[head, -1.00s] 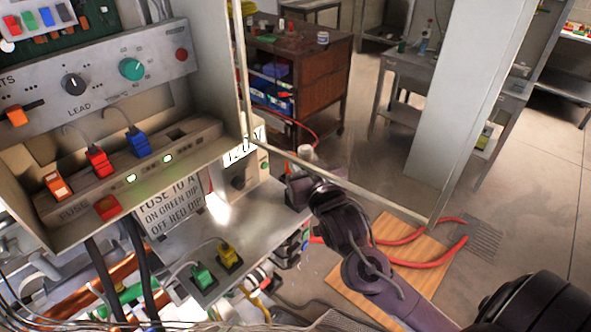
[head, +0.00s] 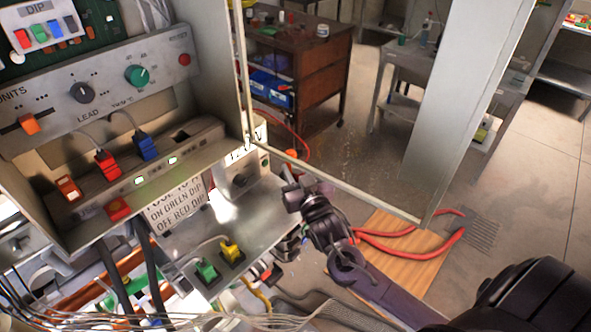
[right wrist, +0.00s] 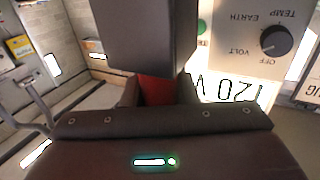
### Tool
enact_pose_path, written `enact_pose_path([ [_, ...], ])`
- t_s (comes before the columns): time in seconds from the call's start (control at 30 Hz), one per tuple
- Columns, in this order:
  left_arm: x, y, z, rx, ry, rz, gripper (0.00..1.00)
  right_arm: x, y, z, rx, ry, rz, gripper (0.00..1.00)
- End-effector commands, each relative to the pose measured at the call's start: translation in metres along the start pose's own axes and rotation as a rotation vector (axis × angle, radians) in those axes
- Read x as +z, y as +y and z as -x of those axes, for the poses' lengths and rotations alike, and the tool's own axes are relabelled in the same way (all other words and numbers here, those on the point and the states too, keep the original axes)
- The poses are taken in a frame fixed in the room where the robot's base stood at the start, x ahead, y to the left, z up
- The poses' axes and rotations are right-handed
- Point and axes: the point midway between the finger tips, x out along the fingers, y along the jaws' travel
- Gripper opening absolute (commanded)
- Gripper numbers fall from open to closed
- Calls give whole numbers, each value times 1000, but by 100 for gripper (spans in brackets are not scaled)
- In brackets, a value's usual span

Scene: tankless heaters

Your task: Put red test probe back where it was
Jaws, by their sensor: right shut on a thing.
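My right gripper (head: 292,192) is at the right end of the grey shelf under the open cabinet, close to the meter (head: 240,178) with the 120 V display. In the right wrist view a red piece (right wrist: 157,90), taken as the red test probe, shows between the dark gripper parts; my right gripper is shut on it. Most of the probe is hidden. The meter's dial (right wrist: 275,40) and its display (right wrist: 225,90) are close by in that view. A small orange-red thing (head: 291,153) shows just above the gripper in the head view; I cannot tell whether it belongs to the probe. My left gripper is not in view.
The open cabinet door's frame (head: 340,184) spans above my right arm. Green (head: 207,269) and yellow (head: 230,249) plugs stand on the shelf. Loose wires lie below it. A brown cart (head: 320,70) stands behind. A red cable (head: 400,250) lies on a wooden board (head: 395,270).

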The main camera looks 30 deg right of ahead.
Motion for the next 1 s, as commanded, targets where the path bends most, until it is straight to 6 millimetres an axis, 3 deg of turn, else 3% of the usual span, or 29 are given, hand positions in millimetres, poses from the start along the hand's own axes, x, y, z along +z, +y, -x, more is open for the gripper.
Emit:
enact_pose_path([
  [0.13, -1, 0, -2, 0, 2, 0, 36, 3, 0, 0, 0, 0, 0, 12],
  [0.17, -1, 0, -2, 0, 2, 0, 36, 3, 0, 0, 0, 0, 0, 28],
  [0.33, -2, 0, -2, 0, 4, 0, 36, 2, 0, 0, 0, 0, 1, 48],
  [0.67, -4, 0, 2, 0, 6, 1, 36, -2, 0, 0, 0, 1, 1, 48],
  [0.87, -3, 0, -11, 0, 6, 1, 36, 3, 0, 28, -2, -2, 1, 48],
  [1.0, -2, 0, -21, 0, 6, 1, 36, 5, 0, 58, -1, -3, 0, 48],
])
